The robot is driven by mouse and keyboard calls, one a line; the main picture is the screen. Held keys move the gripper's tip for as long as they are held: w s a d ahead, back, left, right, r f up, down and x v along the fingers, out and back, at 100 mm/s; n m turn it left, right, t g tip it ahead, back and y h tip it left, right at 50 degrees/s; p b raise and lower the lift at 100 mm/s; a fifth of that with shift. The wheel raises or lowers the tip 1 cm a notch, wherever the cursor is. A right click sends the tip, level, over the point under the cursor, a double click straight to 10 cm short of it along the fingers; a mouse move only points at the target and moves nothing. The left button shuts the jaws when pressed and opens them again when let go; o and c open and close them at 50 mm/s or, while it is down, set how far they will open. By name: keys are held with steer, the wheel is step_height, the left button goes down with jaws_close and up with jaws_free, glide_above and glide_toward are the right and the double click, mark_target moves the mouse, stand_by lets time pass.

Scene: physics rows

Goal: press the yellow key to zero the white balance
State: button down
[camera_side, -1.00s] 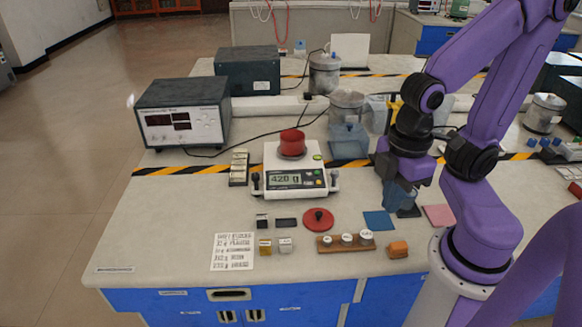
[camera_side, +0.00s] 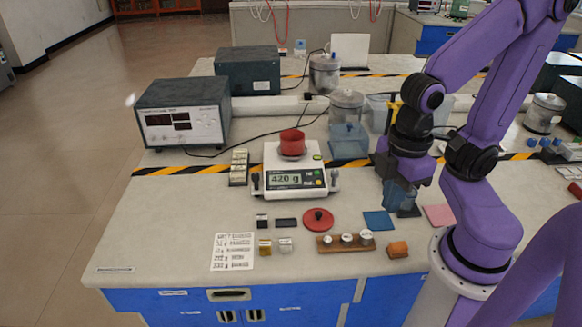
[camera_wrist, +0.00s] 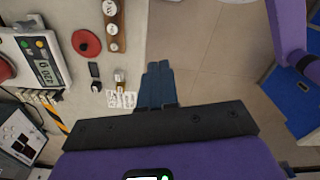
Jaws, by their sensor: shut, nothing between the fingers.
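Small coloured keys sit to the right of the display; in the wrist view the yellow key (camera_wrist: 40,43) shows at the panel's end, uncovered. My gripper (camera_side: 402,205) is to the right of the balance in the side view, apart from it and above the bench. Its blue fingers are shut and empty; they also show in the wrist view (camera_wrist: 158,66), pointing away from the balance.
A red lid (camera_side: 318,219), a wooden weight block (camera_side: 331,246) and an orange block (camera_side: 398,249) lie in front of the balance. A blue mat (camera_side: 377,223) and a pink mat (camera_side: 438,216) lie near my gripper.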

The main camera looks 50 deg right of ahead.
steer(key=w+f+m+g+y, duration=0.3)
steer(key=w+m, duration=0.7)
steer(key=m+t+y, duration=0.3)
steer(key=m+t, duration=0.6)
steer(key=m, duration=0.8)
glide_above(318, 183)
steer(key=s, duration=0.3)
step_height(318, 183, down, 6)
steer(key=shift+w+a, duration=0.25)
steer(key=shift+a, duration=0.1)
steer(key=shift+w+d+f, duration=0.2)
steer(key=shift+f, duration=1.25)
steer(key=shift+w+d+f, duration=0.2)
steer(key=shift+f, duration=1.2)
steer(key=shift+w+d+f, duration=0.2)
steer(key=shift+f, duration=1.25)
